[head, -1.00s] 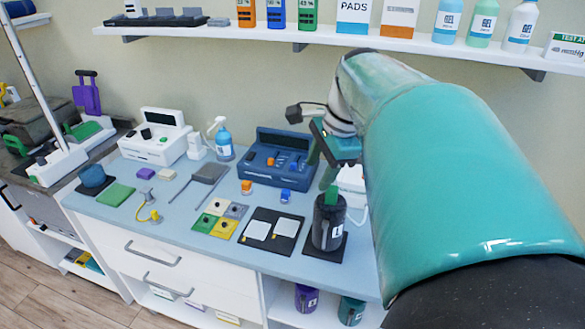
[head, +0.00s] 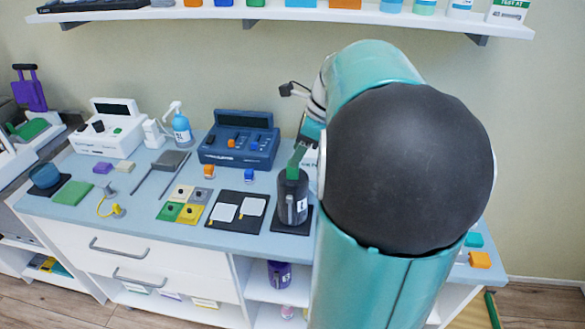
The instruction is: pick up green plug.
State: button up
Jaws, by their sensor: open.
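My gripper (head: 304,149) is at the far end of my teal arm, just above a dark container (head: 292,198) on a black mat. Its fingers point down and are partly hidden by my arm, with their gap hard to see. A small green piece (head: 292,172) shows at the container's top, close under the fingers. It may be the green plug, but I cannot tell for sure, nor whether the fingers touch it. An orange plug (head: 208,171) and a blue plug (head: 249,175) stand in front of the dark blue device (head: 238,142).
A black mat with white cards (head: 237,212), coloured tiles (head: 185,204) and a green pad (head: 73,192) lie on the blue counter. A shelf (head: 300,14) runs above. Teal and orange blocks (head: 480,260) lie right of my arm.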

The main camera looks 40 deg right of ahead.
aim_at(293, 170)
jog(key=x, duration=0.5)
jog(key=shift+s+f, duration=0.1)
jog(key=shift+s, duration=0.15)
jog(key=c, duration=0.9)
jog(key=shift+o, duration=0.2)
jog(key=shift+d, duration=0.1)
